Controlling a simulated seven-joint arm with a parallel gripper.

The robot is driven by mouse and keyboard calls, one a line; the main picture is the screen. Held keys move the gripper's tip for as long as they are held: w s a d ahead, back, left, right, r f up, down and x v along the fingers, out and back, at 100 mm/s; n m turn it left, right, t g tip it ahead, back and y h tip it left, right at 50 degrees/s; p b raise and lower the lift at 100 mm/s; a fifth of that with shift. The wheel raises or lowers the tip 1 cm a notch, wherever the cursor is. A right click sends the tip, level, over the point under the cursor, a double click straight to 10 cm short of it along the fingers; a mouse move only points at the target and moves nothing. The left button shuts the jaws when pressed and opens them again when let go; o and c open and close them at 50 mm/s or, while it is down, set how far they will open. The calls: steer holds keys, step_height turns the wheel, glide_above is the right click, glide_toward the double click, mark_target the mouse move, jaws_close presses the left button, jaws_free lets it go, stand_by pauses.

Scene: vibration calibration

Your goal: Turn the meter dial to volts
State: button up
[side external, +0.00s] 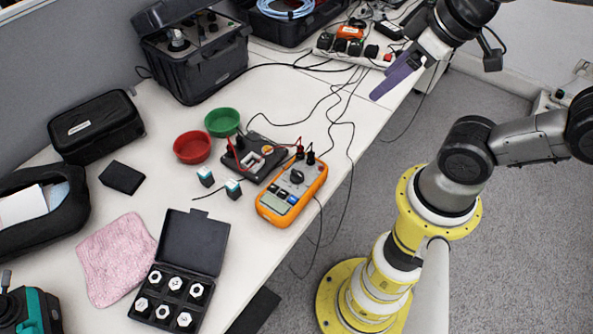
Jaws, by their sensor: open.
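The orange meter (292,193) lies face up near the table's front edge. Its round dark dial (297,177) sits above the small display, and its setting is too small to read. Black and red leads run from its far end. My gripper (385,90) is at the upper right, well above and to the right of the meter, touching nothing. It is open and empty, seen side-on, so its fingers overlap in this view.
A dark calibration unit (254,157) lies just left of the meter, with two small cubes (233,189) nearby. Red (192,147) and green (222,122) bowls stand behind. Loose cables cross the table right of the meter. An open case of nuts (190,262) lies at the front.

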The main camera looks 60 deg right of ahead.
steer(key=w+r+n, duration=0.1)
steer(key=w+n, duration=0.3)
steer(key=n, duration=0.1)
steer(key=n+g, duration=0.6)
steer(key=n, duration=0.4)
glide_above(296, 173)
step_height(296, 173, down, 16)
step_height(296, 173, down, 13)
steer(key=shift+f, duration=0.15)
jaws_close()
